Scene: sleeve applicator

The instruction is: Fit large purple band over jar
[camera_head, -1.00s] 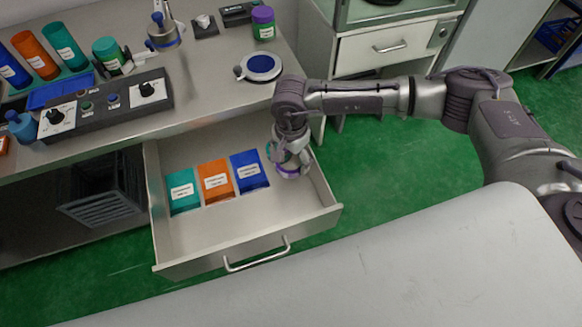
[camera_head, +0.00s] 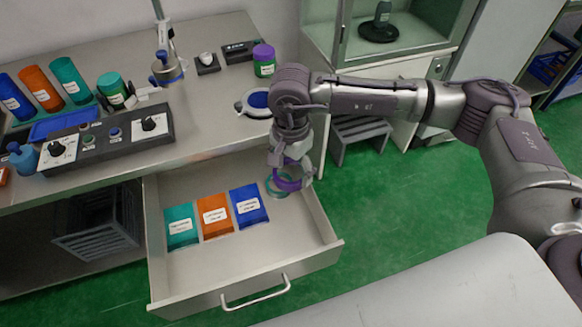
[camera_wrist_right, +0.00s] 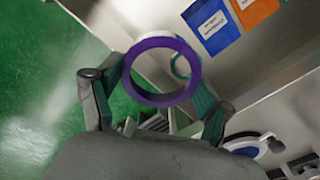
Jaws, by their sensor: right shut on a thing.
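My right gripper (camera_head: 287,172) is shut on the large purple band (camera_head: 288,185) and holds it above the back right part of the open drawer. In the right wrist view, the purple band (camera_wrist_right: 137,88) shows as a whole ring between the two fingers (camera_wrist_right: 162,82). A green jar with a purple lid (camera_head: 264,60) stands upright on the bench, behind the gripper. My left gripper is out of view.
A teal ring (camera_wrist_right: 181,66) lies in the drawer (camera_head: 235,265), beside blue (camera_head: 249,205), orange (camera_head: 215,215) and teal (camera_head: 182,226) labelled packs. A round blue-topped disc (camera_head: 256,101) is on the bench near its edge. A press-like tool (camera_head: 166,66) stands at the back.

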